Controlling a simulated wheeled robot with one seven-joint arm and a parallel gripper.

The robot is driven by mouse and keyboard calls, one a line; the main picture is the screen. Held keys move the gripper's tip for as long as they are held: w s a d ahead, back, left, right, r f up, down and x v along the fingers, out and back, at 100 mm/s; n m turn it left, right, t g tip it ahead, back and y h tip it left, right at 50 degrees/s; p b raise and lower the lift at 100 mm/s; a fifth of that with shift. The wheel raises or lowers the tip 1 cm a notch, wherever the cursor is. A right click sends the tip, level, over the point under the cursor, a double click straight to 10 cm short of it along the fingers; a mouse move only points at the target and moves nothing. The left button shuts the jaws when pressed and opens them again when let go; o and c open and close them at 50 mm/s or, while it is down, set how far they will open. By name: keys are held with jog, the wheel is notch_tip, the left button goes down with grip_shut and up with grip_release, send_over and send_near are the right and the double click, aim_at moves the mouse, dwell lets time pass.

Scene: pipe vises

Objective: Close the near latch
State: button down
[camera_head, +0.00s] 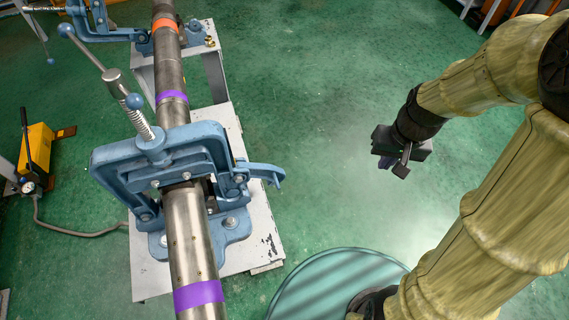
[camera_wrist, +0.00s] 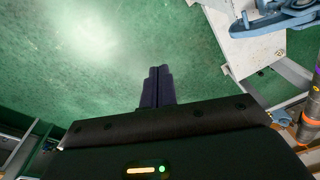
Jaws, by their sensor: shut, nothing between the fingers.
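The near vise (camera_head: 160,165) is blue and stands on a grey stand, with its frame around a steel pipe (camera_head: 190,235). Its latch (camera_head: 264,173) is a blue hooked lever sticking out to the right of the frame. My gripper (camera_head: 387,163) hangs in free air well to the right of the latch, apart from it. In the wrist view the two dark fingers (camera_wrist: 157,85) are together with nothing between them. Part of a blue vise (camera_wrist: 275,20) shows at the top right of the wrist view.
A second blue vise (camera_head: 115,30) holds the same pipe farther back. The near stand's grey top (camera_head: 245,240) lies under the near vise. A yellow pump (camera_head: 36,150) with a hose stands at the left. Green floor (camera_head: 310,90) between stand and arm is clear.

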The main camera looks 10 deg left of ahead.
jog(key=w+a+f+n+g+y+b, duration=0.5)
jog(key=w+a+f+g+y+b, duration=0.1)
jog(key=w+a+f, duration=0.8)
jog(key=a+y+b, duration=0.1)
jog(key=a+y, duration=0.1)
jog(key=shift+w+a+f+g, duration=0.2)
jog(key=shift+a+f+g, duration=0.1)
jog(key=shift+g, duration=0.1)
jog(key=shift+a, duration=0.1)
jog(key=p, duration=0.3)
send_near(267, 179)
notch_tip(267, 179, down, 2)
jog(key=a, duration=0.2)
jog(key=shift+w+a, duration=0.1)
jog(key=shift+w, duration=0.3)
jog(key=shift+f, duration=0.1)
